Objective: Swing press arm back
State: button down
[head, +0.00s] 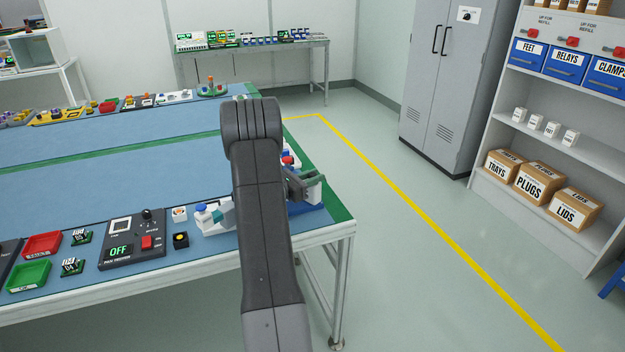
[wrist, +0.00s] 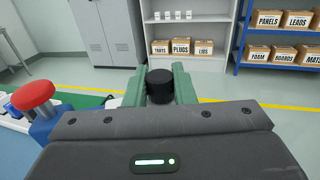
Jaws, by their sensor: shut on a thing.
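My gripper (wrist: 159,88) has green fingers shut on a black round knob (wrist: 160,86) in the wrist view. The knob is likely the press arm's handle, but the rest of that arm is hidden. In the head view my gripper (head: 304,184) is over the table's right end, partly behind my arm. A blue base (head: 308,208) shows just below it. A red mushroom-shaped knob on a blue body (wrist: 34,95) stands left of my gripper in the wrist view.
The blue-topped table (head: 120,190) carries a panel with an OFF display (head: 134,240), a red tray (head: 42,245) and a green tray (head: 28,275). The floor on the right is clear.

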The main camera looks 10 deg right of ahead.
jog(key=shift+r, duration=0.1)
jog(key=c, duration=1.3)
grip_release()
jog(key=shift+o, duration=0.2)
notch_tip(320, 180, up, 10)
jog(key=shift+f, duration=0.1)
